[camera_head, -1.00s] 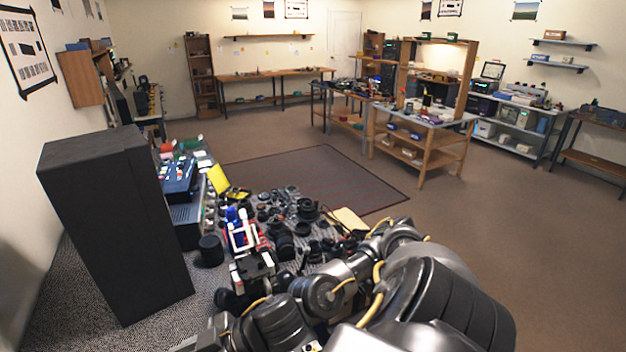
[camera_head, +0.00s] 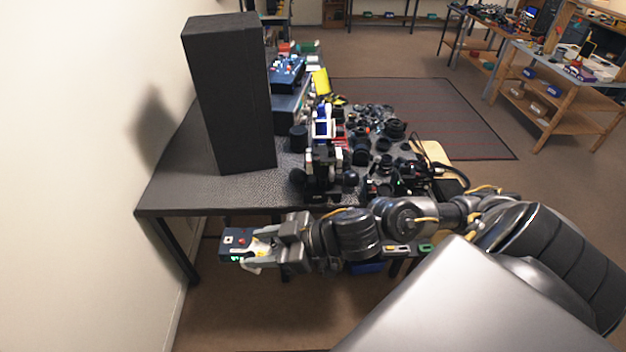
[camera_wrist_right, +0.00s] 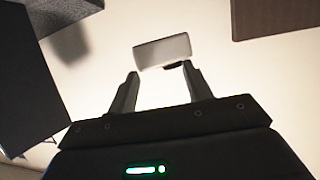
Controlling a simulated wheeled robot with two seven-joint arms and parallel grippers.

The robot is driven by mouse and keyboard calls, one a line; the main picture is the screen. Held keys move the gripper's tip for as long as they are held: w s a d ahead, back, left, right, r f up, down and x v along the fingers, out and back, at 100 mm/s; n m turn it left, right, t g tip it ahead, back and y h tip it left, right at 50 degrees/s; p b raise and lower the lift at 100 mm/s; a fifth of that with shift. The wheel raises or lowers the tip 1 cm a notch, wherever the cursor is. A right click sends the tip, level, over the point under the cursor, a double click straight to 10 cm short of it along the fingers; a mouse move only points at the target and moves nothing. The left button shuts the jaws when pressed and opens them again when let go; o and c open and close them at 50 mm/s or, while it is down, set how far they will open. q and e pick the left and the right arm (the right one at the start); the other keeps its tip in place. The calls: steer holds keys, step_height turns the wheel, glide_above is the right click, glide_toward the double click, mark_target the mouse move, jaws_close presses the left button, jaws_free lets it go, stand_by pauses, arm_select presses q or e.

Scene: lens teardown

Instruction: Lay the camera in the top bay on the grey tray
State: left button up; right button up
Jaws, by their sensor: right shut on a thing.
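My right gripper (camera_head: 255,250) reaches in from the right, in front of the table's near edge. I cannot make out a grey tray with bays. My left gripper is not in view.
A tall black cabinet (camera_head: 230,100) stands on the dark table (camera_head: 175,190) at the left. Crowded lenses and camera parts (camera_head: 385,140) fill the middle. A black and white device (camera_head: 323,165) stands near the front edge. The table's front left corner is clear.

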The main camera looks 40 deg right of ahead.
steer(key=shift+f+b, duration=0.3)
arm_select(q)
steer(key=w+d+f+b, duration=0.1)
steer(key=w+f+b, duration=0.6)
steer(key=b, duration=1.1)
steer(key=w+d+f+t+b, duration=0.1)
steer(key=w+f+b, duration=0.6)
steer(key=b, duration=1.2)
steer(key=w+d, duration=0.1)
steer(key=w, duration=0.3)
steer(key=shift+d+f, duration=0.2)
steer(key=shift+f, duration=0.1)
arm_select(e)
steer(key=w+d+f+m+t+h, duration=0.1)
steer(key=w+d+f, duration=0.4)
steer(key=f, duration=0.6)
steer(key=w+d+f+m+t+h, duration=0.1)
steer(key=w+d+f+m+h, duration=0.3)
steer(key=f, duration=0.8)
steer(key=w+d+f+m+t+h, duration=0.2)
steer(key=w+d+f, duration=0.5)
steer(key=f, duration=0.5)
steer(key=shift+w+f+m+h, duration=0.25)
steer(key=shift+w+m+h, duration=0.35)
steer(key=shift+w+m, duration=0.25)
